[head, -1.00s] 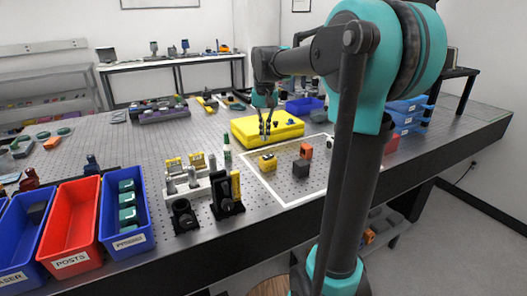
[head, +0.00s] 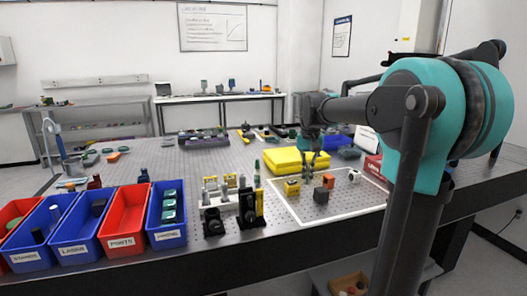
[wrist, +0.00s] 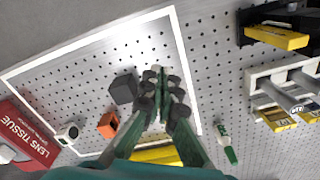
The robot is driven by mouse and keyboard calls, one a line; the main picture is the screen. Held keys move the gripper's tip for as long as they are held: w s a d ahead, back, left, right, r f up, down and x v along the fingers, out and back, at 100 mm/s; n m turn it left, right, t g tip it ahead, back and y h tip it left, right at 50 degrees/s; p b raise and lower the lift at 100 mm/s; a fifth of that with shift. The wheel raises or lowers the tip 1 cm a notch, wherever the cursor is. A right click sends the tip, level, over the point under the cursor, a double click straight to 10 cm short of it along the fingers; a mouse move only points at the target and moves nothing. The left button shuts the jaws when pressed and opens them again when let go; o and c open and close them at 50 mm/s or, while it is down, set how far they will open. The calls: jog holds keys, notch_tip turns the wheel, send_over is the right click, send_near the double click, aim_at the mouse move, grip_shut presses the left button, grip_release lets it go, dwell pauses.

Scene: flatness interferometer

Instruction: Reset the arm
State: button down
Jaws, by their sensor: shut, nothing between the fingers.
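My gripper (wrist: 160,95) points down over the white-framed area of the perforated table in the wrist view, its fingers together and empty. In the head view my gripper (head: 310,163) hangs in front of the yellow case (head: 285,161), above the table. My arm reaches in from the right. Within or at the white outline (head: 300,222) are a yellow block (head: 292,188), a dark grey cube (head: 321,196), an orange block (head: 328,181) and a small white part (head: 353,176). The dark cube (wrist: 123,89) and orange block (wrist: 108,125) also show in the wrist view.
Blue and red bins, including the red POSTS bin (head: 125,222), line the front left edge. Black mounts (head: 252,207) and a post rack stand near the middle. A LENS TISSUE box (wrist: 24,136) lies beside the outline. The table's left middle is fairly open.

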jog(key=s+d+f, duration=0.1)
jog(key=s+f, duration=0.2)
jog(key=f, duration=0.1)
jog(key=s+f+t, duration=0.1)
jog(key=s+f, duration=0.2)
jog(key=f, duration=0.1)
jog(key=s+d+f+n+t, duration=0.1)
jog(key=s+f, duration=0.3)
jog(key=shift+d, duration=0.3)
jog(key=s+d+f+n+t, duration=0.1)
jog(key=s+f+t, duration=0.1)
jog(key=s+f, duration=0.9)
jog(key=shift+s+d+f, duration=0.15)
jog(key=shift+s+d, duration=0.15)
jog(key=shift+s, duration=0.35)
